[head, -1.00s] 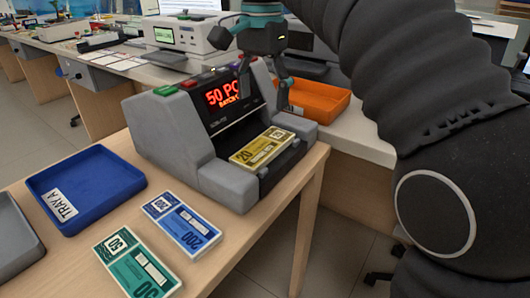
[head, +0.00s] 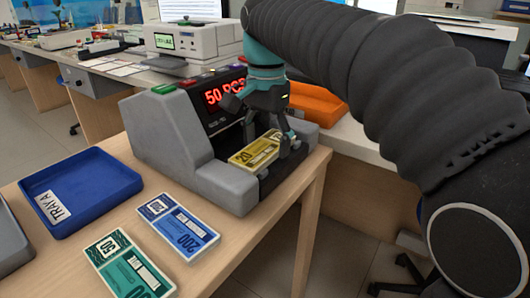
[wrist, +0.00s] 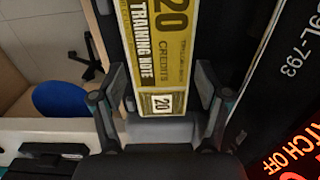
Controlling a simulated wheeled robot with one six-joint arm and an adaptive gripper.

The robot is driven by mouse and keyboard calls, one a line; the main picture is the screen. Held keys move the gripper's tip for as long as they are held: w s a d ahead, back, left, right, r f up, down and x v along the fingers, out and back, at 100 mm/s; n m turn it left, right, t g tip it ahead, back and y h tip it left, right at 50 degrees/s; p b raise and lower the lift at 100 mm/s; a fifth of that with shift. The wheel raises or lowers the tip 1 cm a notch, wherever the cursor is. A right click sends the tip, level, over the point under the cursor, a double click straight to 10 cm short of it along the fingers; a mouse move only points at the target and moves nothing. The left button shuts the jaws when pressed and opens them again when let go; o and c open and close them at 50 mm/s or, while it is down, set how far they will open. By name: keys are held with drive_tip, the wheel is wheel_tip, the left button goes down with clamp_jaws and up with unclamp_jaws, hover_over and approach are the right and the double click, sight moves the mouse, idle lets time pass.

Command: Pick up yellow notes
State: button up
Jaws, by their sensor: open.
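The yellow notes (head: 254,152), a stack marked 20, lie in the front slot of the grey counting machine (head: 172,135). They also show in the wrist view (wrist: 159,50), running up from between the fingers. My gripper (head: 268,138) is over the right part of the stack, pointing down. In the wrist view my gripper (wrist: 160,108) is open, with one finger on each side of the notes' near end.
The blue tray A (head: 88,187) stands left of the machine. Blue 200 notes (head: 178,226) and green 50 notes (head: 128,264) lie on the table (head: 218,262) in front. An orange tray (head: 318,104) is behind the machine.

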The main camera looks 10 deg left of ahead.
drive_tip(key=c, duration=1)
drive_tip(key=shift+r, duration=0.1)
